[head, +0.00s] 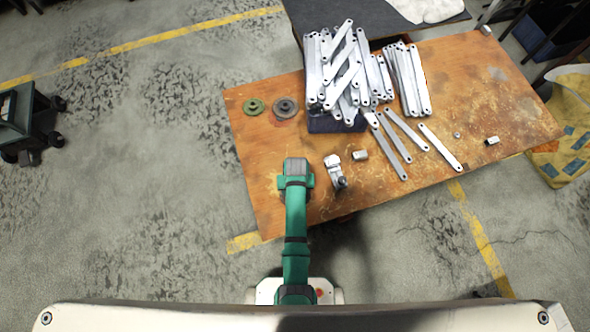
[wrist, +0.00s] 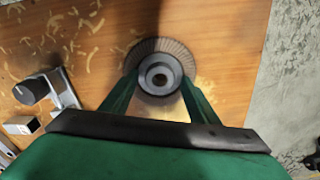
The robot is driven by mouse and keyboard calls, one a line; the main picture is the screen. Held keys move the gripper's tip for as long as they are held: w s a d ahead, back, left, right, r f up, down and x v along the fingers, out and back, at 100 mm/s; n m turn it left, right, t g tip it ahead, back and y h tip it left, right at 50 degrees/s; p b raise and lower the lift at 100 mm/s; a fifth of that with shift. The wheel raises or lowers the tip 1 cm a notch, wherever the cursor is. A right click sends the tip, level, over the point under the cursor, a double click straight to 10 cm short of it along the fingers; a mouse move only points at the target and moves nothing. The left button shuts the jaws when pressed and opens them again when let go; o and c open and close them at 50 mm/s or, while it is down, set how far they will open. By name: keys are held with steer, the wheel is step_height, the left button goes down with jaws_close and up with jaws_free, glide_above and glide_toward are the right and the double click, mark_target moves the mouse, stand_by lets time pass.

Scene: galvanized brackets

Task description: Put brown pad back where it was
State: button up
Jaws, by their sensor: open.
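In the wrist view, a round pad (wrist: 160,48) with a brownish ridged rim and a grey hub lies over the wooden table (wrist: 220,40). My gripper (wrist: 160,84) is open, with one green finger on each side of the hub. Whether the fingers touch it I cannot tell. In the head view, my gripper (head: 296,172) is over the table's near left part and hides this pad. A green disc (head: 253,106) and a grey-brown disc (head: 286,106) lie farther back on the table, the latter by a red patch.
A dark crate (head: 330,124) heaped with galvanized brackets (head: 345,65) stands at the back. Loose brackets (head: 440,146) lie right of it. A metal device (head: 335,172) and a small metal block (head: 360,155) are just right of my gripper. The table's left strip is clear.

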step_height(320, 180, up, 12)
steer(key=s+t, duration=0.7)
steer(key=s, duration=0.4)
steer(key=s+r+t, duration=0.4)
steer(key=s+r, duration=0.1)
steer(key=r, duration=0.7)
steer(key=s+r+t, duration=0.4)
steer(key=s+r, duration=0.2)
steer(key=r, duration=0.7)
steer(key=shift+s+m, duration=0.25)
steer(key=shift+m, duration=0.05)
steer(key=shift+r, duration=0.1)
